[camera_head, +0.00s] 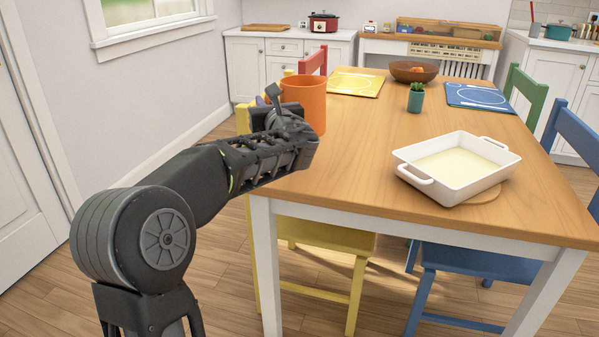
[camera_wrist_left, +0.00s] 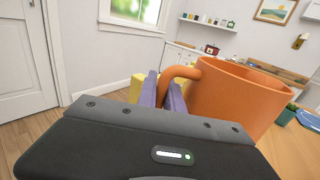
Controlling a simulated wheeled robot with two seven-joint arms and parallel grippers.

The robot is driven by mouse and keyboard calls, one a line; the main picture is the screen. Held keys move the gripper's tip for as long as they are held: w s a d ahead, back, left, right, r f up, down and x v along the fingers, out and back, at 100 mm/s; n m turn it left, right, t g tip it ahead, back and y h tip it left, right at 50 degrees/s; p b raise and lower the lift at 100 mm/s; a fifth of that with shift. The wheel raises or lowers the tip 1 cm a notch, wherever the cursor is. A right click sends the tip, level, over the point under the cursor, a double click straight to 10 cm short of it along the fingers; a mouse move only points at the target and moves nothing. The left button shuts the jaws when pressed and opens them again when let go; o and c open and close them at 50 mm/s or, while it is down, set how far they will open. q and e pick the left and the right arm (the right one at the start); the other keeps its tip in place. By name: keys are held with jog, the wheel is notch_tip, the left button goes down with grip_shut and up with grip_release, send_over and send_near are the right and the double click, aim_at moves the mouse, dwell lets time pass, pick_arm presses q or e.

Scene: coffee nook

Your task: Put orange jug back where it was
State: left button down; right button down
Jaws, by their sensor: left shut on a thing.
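The orange jug (camera_head: 306,101) is upright at the left edge of the wooden table in the head view, partly hidden by my left gripper. I cannot tell whether its base touches the tabletop. In the left wrist view the jug (camera_wrist_left: 238,98) fills the right side, with its handle (camera_wrist_left: 180,78) turned toward my gripper. My left gripper (camera_head: 272,105) is shut on the jug's handle, and its purple fingers (camera_wrist_left: 164,92) show at the handle in the wrist view. My right gripper is in neither view.
The wooden table (camera_head: 375,128) holds a white baking dish (camera_head: 457,193) near the front, a small potted plant (camera_head: 416,97), a brown bowl (camera_head: 414,72), a yellow mat (camera_head: 355,84) and a blue mat (camera_head: 479,97). Chairs surround it. The tabletop between jug and baking dish is clear.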

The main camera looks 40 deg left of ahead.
pick_arm(q)
jog(key=shift+r, duration=0.1)
jog(key=shift+f+b, duration=1)
jog(key=shift+f, duration=1.55)
notch_tip(320, 180, down, 5)
jog(key=shift+f+b, duration=0.1)
jog(key=shift+b, duration=1)
jog(key=c, duration=1.5)
grip_release()
jog(key=p+v, duration=0.1)
jog(key=v, duration=1.1)
jog(key=shift+p, duration=0.4)
